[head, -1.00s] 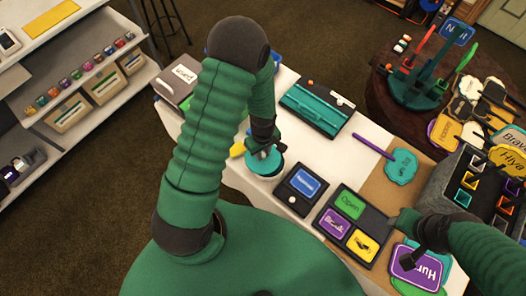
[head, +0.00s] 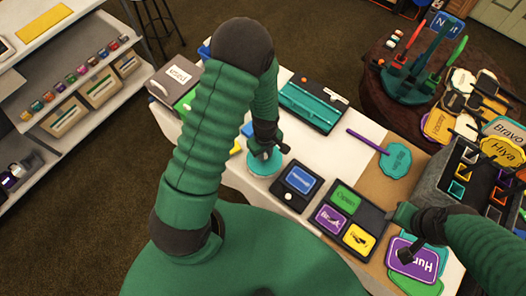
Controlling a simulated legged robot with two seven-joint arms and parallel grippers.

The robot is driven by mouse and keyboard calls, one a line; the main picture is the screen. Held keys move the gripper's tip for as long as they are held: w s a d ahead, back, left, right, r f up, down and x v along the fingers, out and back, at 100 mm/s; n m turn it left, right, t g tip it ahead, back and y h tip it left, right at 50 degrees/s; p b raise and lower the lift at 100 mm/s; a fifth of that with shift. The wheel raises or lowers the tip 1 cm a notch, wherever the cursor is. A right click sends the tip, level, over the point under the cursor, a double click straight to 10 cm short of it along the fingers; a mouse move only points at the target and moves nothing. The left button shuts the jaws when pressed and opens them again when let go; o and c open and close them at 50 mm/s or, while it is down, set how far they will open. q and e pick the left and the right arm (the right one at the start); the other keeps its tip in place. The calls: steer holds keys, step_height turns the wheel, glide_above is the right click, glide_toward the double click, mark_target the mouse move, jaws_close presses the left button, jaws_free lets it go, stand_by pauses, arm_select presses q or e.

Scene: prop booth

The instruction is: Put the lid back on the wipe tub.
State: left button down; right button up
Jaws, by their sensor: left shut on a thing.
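My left gripper (head: 268,152) is shut on the teal round lid (head: 262,168) of the wipe tub, near the front edge of the white table. The lid looks roughly level. The tub's body is hardly visible under the lid and my arm, so I cannot tell whether the lid is seated on it. My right gripper (head: 404,234) looks open and empty, above the right edge of the dark sign tray, beside a purple sign.
A dark card holder (head: 297,187) and a tray of coloured signs (head: 372,218) stand right of the lid. A teal case (head: 314,105) lies behind. A purple-handled teal paddle (head: 396,160) and a grey slotted box (head: 450,160) are farther right. White tabletop (head: 335,150) is clear between them.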

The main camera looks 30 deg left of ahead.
arm_select(q)
steer(key=shift+d, duration=0.15)
steer(key=shift+a, duration=0.25)
steer(key=shift+a+f, duration=0.1)
steer(key=shift+a, duration=0.05)
steer(key=shift+a+f, duration=0.1)
steer(key=shift+a, duration=0.05)
stand_by(0.7)
stand_by(0.4)
